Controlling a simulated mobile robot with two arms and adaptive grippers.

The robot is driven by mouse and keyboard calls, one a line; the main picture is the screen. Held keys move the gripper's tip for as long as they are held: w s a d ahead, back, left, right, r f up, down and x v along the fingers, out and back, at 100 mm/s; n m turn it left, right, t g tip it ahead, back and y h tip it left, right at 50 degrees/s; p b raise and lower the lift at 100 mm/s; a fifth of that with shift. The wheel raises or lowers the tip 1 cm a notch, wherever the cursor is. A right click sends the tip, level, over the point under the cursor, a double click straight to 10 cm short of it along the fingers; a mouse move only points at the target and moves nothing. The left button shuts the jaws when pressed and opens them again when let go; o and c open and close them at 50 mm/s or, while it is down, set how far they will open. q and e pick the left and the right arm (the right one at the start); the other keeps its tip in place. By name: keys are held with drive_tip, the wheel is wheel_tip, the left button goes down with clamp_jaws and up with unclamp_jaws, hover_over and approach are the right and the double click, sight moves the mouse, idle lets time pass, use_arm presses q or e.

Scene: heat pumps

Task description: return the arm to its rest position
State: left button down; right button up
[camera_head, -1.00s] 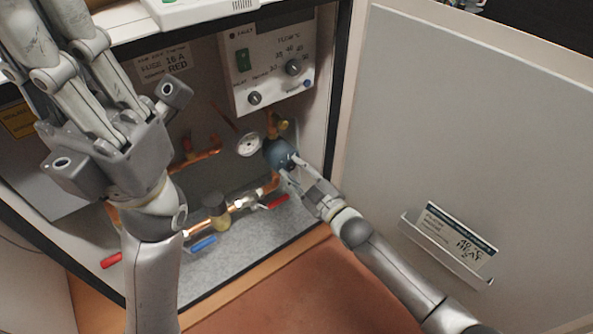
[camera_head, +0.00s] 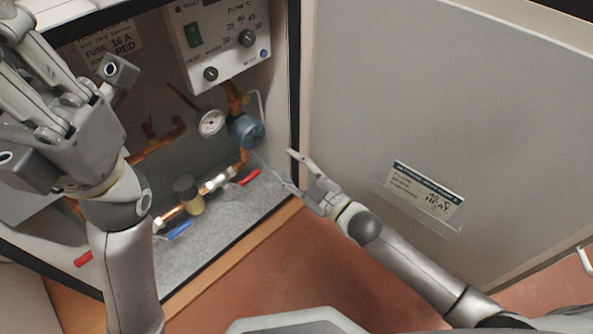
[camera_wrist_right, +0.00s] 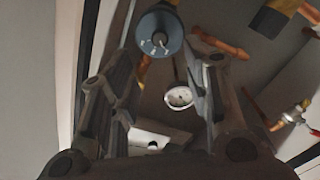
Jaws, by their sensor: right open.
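My right gripper (camera_head: 284,172) is open and empty, just outside the cabinet's front opening in the head view. The blue round pump (camera_head: 246,131) is on the copper pipe inside, to the left of its fingertips and apart from them. In the right wrist view the pump (camera_wrist_right: 159,32) shows at the top, beyond and between the open fingers (camera_wrist_right: 165,85). My left gripper (camera_head: 65,110) is large and close at the left of the head view; its fingers run out past the top left, so their opening is hidden.
The control panel (camera_head: 222,42) with knobs and a green switch hangs above the pump. A round gauge (camera_head: 210,122), a red-handled valve (camera_head: 249,178) and a blue handle (camera_head: 179,230) sit on the pipes. The open cabinet door (camera_head: 400,110) with a card holder (camera_head: 424,194) stands right. Brown floor is clear below.

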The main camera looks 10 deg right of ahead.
drive_tip(key=shift+v, duration=1)
